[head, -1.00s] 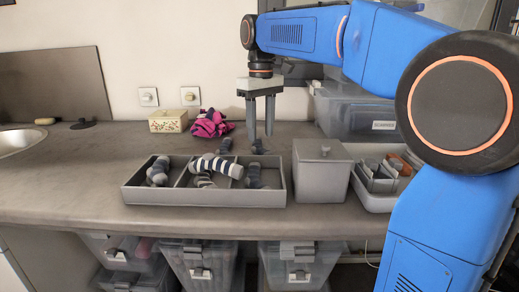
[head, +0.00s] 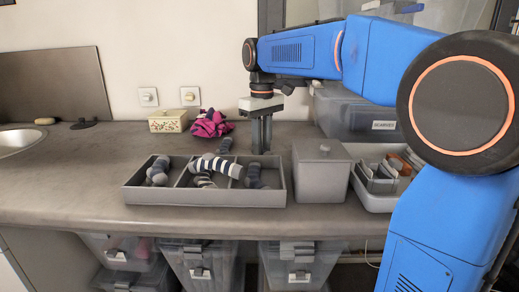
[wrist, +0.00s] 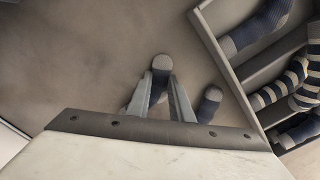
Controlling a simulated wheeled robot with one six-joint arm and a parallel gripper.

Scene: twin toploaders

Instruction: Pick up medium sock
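My gripper (head: 261,151) is lowered to the counter behind the tray's right end. In the wrist view, its fingers (wrist: 160,82) are closed on the sides of a navy sock with a grey end (wrist: 160,62). That sock is mostly hidden behind the fingers in the head view. A second navy and grey sock (head: 225,146) lies on the counter to the left; it also shows in the wrist view (wrist: 209,104), just right of the fingers. I cannot tell from size which sock is the medium one.
A grey divided tray (head: 205,199) holds several socks, with a striped one (head: 216,166) lying across a divider. A lidded grey box (head: 322,172) stands right of the tray. A pink and black cloth (head: 211,124) and a small patterned box (head: 168,121) sit behind.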

